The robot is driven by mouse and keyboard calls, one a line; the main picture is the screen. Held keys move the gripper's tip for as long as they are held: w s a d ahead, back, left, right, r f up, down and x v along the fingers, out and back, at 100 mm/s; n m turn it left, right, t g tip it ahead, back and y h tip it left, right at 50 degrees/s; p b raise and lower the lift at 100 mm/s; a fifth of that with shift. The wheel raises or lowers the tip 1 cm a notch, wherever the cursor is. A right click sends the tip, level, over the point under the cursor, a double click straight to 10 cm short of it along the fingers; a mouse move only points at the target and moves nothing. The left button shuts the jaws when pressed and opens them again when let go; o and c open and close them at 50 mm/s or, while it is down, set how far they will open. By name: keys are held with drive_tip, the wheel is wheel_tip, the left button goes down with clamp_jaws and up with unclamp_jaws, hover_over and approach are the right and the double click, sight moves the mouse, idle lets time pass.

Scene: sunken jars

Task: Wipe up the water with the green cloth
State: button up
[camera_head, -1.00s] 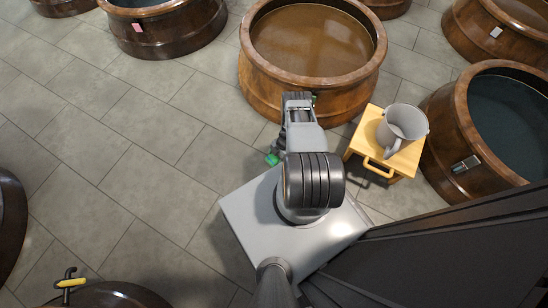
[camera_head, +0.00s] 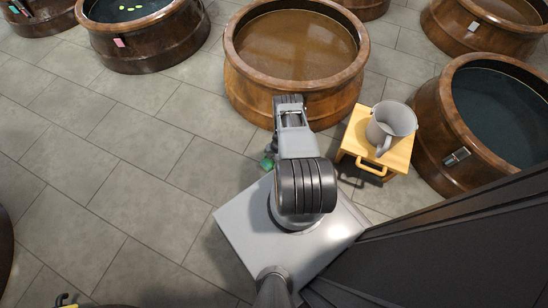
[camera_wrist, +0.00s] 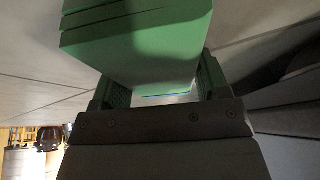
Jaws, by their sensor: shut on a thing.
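The green cloth (camera_wrist: 140,45) is a thick folded pad that fills the upper middle of the wrist view. My gripper (camera_wrist: 158,85) is shut on it, with one finger on each side. In the head view a small piece of green (camera_head: 267,163) shows low beside my arm, in front of the large middle jar. The rest of the gripper is hidden behind my arm there. I cannot make out any spilled water on the floor.
A large jar of brown liquid (camera_head: 231,84) stands just ahead. A yellow stool (camera_head: 397,155) holding a grey jug (camera_head: 391,123) is to the right, beside a jar of dark liquid (camera_head: 428,130). More jars stand behind. The tiled floor (camera_head: 120,150) to the left is clear.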

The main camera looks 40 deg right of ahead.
sight(267, 164)
drive_tip(key=shift+s+a+p, duration=0.2)
drive_tip(key=shift+a+p, duration=0.55)
drive_tip(key=shift+a, duration=0.75)
drive_tip(key=shift+s+a+p, duration=0.15)
drive_tip(key=shift+a+p, duration=0.55)
drive_tip(key=shift+a, duration=0.8)
drive_tip(key=shift+s+a+r+p, duration=0.1)
drive_tip(key=shift+s+a+p, duration=0.05)
drive_tip(key=shift+a+p, duration=0.4)
drive_tip(key=shift+s+a+p, duration=0.1)
drive_tip(key=shift+a+p, duration=0.25)
drive_tip(key=shift+a, duration=1.2)
drive_tip(key=shift+w+d+f, duration=0.1)
drive_tip(key=shift+d+f, duration=0.15)
drive_tip(key=shift+d, duration=0.6)
drive_tip(key=shift+w+d+b, duration=0.15)
drive_tip(key=shift+d+b, duration=0.5)
drive_tip(key=shift+d, duration=0.55)
drive_tip(key=shift+w+d+b, duration=0.15)
drive_tip(key=shift+d+b, duration=0.5)
drive_tip(key=shift+d, duration=0.55)
drive_tip(key=shift+w+d+r+b, duration=0.2)
drive_tip(key=shift+d+b, duration=0.6)
drive_tip(key=shift+d, duration=0.75)
drive_tip(key=shift+w+d+r+b, duration=0.15)
drive_tip(key=shift+d+b, duration=0.6)
drive_tip(key=shift+d, duration=0.8)
drive_tip(key=shift+f, duration=0.1)
wheel_tip(267, 164, up, 8)
drive_tip(key=p, duration=0.7)
